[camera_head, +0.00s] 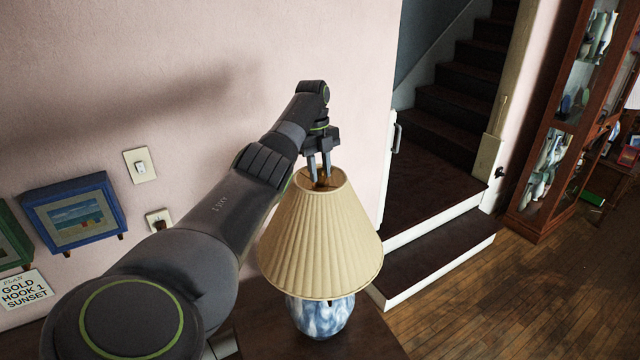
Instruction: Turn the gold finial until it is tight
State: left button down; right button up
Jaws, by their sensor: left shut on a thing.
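A table lamp with a pleated cream shade (322,240) and a blue-and-white marbled base (321,315) stands upright on a dark wooden table (262,325). My left gripper (320,180) points down into the open top of the shade, its two fingers close together. It is shut on the gold finial (322,182), of which only a small brownish-gold bit shows between and below the fingertips. The fingers and the shade's rim hide most of it, so I cannot see how tightly it sits. My right gripper is not in view.
The pink wall behind the lamp carries a light switch (140,166), an outlet (159,220) and a blue-framed picture (75,212). A sign (25,290) is at lower left. Carpeted stairs (450,110) and a glass curio cabinet (570,120) stand right, beside open wooden floor (530,300).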

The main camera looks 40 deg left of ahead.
pick_arm(q)
jog(key=shift+w+m, duration=0.1)
jog(key=shift+m, duration=1)
jog(key=c, duration=1.2)
grip_release()
jog(key=shift+s+d, duration=0.1)
jog(key=shift+s, duration=0.1)
jog(key=shift+n, duration=0.3)
